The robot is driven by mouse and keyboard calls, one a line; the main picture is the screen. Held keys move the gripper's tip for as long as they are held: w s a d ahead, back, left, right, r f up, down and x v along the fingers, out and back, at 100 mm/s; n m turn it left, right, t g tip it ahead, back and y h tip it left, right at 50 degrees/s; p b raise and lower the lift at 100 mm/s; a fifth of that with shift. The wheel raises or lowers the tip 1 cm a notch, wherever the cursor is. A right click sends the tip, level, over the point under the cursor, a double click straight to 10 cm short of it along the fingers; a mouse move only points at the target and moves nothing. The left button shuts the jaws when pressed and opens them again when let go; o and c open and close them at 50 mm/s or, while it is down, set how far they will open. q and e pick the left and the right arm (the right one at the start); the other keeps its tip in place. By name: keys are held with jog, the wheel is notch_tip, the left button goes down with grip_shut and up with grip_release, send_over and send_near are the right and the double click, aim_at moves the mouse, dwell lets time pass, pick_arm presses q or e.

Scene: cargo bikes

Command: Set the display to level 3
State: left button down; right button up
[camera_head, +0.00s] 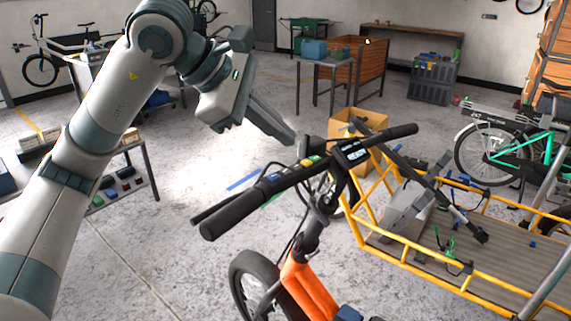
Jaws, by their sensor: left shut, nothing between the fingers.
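The orange cargo bike (305,285) stands in front of me with its black handlebar running up to the right. The small display (353,152) sits near the right grip, with light markings on a dark screen too small to read. My left gripper (291,137) reaches in from the upper left. Its fingers are shut and empty, above the bar and left of the display, seemingly apart from both. My right gripper is not in view.
A yellow-railed cargo bed (480,284) lies right of the handlebar, with a cardboard box (366,119) behind it. A low shelf cart (128,186) stands at left. A teal bike (520,150) is at right. Open floor lies left of the handlebar.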

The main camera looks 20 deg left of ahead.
pick_arm(q)
jog(key=shift+r+p, duration=0.3)
jog(key=shift+r, duration=0.5)
